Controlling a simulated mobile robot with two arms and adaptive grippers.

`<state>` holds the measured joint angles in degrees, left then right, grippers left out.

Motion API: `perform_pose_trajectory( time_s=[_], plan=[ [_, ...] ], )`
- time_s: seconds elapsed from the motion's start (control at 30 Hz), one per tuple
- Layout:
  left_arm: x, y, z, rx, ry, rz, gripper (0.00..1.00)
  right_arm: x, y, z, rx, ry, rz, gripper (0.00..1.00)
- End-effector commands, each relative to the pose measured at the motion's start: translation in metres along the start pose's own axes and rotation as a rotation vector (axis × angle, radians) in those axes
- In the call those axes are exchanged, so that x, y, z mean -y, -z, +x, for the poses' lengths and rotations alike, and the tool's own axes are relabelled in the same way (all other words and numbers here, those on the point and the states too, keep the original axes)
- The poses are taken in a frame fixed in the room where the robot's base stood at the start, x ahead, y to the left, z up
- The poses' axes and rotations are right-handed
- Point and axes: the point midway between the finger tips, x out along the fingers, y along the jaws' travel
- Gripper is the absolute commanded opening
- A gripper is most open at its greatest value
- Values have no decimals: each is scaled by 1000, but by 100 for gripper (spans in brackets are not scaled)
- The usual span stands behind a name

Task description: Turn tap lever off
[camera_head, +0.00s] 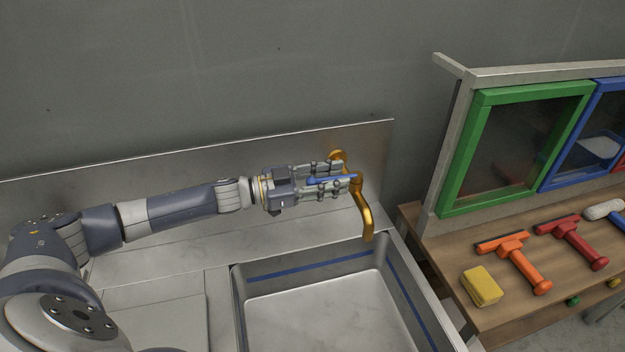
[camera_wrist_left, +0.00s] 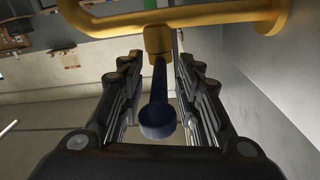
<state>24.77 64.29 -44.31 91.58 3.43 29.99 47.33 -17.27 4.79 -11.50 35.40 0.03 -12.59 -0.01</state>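The brass tap (camera_head: 364,210) is fixed to the metal backsplash, its spout curving down over the sink (camera_head: 325,310). Its blue lever (camera_head: 330,180) points left from the tap body. My left gripper (camera_head: 343,180) reaches in from the left, with its fingers on both sides of the lever. In the left wrist view the dark blue lever (camera_wrist_left: 158,110) lies between the two open fingers, with a gap on each side. The brass pipe (camera_wrist_left: 190,16) runs across the top of that view. My right gripper is not in view.
A wooden table (camera_head: 500,305) at the right holds a yellow sponge (camera_head: 481,286), an orange squeegee (camera_head: 520,262) and a red squeegee (camera_head: 577,243). A green-framed window panel (camera_head: 462,150) stands behind them. The wall and backsplash (camera_head: 200,160) are close behind the tap.

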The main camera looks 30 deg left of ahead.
Motion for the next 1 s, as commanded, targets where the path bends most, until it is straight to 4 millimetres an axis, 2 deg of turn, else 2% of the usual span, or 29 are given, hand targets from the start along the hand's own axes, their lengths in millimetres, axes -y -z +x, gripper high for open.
perform_pose_trajectory(
  time_s=[0.4,0.6,0.8,1.0],
  plan=[
    [0,-2,-69,7,0,-1,32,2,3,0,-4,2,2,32],
    [0,-2,-96,5,-1,-1,32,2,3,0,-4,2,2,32],
    [0,-1,-111,2,0,0,32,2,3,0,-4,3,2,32],
    [1,1,-114,-1,0,2,32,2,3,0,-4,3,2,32]
  ],
)
